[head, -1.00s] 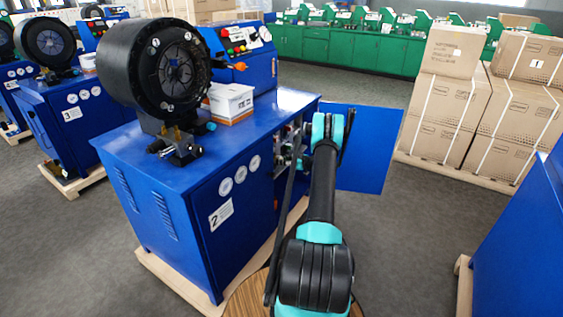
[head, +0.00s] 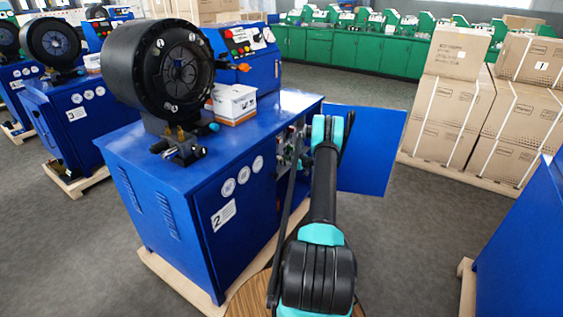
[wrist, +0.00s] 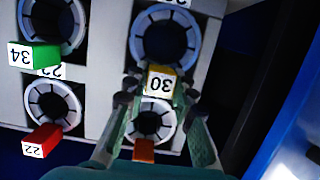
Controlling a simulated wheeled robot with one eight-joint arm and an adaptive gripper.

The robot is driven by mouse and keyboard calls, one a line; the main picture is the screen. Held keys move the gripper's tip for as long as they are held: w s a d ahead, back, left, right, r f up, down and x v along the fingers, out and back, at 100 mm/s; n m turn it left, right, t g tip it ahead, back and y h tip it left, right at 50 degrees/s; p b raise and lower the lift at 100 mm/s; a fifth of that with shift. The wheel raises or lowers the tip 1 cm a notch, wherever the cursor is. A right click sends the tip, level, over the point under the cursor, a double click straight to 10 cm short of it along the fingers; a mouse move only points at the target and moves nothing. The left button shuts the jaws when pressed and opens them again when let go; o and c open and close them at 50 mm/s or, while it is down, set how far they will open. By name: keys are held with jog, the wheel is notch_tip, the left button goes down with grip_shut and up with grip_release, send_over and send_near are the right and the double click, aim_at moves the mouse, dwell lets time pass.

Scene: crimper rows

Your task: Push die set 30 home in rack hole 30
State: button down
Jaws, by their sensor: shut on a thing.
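Die set 30 (wrist: 137,38) is a segmented ring with a yellow block marked 30 (wrist: 160,83) at its lower edge. It is in the upper right of the white rack (wrist: 92,85) in the wrist view. My gripper (wrist: 160,88) is shut on the yellow block, with one finger on each side. The ring is at a hole in the rack, but I cannot tell how deep it sits. The hole's own number is not readable. In the head view my arm reaches toward the open side of the blue machine 2 (head: 190,185), and the gripper is hidden.
Other die sets sit in the rack, with a green block marked 34 (wrist: 35,55), a red block marked 22 (wrist: 42,140) and an orange block (wrist: 144,150) just below my gripper. A blue panel (wrist: 285,110) stands close on the right. Cartons (head: 450,110) stand farther off.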

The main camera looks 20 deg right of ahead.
jog(key=shift+w+a, duration=0.15)
jog(key=shift+w, duration=0.05)
jog(key=c, duration=1.5)
grip_release()
jog(key=shift+r, duration=0.1)
jog(key=o, duration=0.3)
jog(key=v, duration=1.2)
